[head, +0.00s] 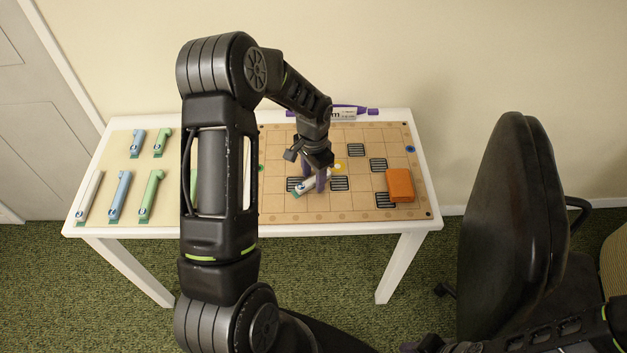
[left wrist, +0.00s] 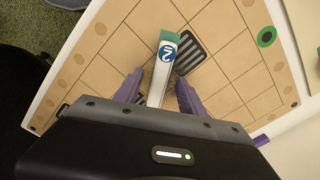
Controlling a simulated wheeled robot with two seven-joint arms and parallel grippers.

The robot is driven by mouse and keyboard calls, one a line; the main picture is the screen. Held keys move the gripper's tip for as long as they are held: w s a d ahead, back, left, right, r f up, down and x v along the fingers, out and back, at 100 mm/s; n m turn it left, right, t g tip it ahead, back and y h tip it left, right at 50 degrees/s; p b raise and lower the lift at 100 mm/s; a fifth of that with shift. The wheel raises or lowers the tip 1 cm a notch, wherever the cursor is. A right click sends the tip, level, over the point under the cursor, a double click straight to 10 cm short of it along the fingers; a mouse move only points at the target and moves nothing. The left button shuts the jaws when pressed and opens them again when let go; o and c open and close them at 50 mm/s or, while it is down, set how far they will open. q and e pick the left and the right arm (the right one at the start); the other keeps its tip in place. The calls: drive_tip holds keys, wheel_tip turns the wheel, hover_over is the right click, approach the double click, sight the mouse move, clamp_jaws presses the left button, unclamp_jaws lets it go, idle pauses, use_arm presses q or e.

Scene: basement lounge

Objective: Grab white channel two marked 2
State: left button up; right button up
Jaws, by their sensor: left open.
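The white channel marked 2 (head: 307,184) lies on the tan grid board (head: 345,212), just in front of its middle. In the left wrist view it shows as a white piece (left wrist: 165,58) with a blue round 2 label and green at its end. My left gripper (head: 314,180) is above the board at this channel. In the left wrist view its purple fingers (left wrist: 159,88) are apart, one on each side of the channel, with gaps visible. Part of the channel is hidden beneath the gripper body. My right gripper (head: 424,346) shows only partly at the bottom edge.
Several blue, green and white channels (head: 120,196) lie on the table's left side. An orange block (head: 400,184) sits on the board's right side, near dark striped patches. A purple marker (head: 352,112) lies at the back. A black chair (head: 510,220) stands right of the table.

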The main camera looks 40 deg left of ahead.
use_arm(q)
clamp_jaws()
idle(0.6)
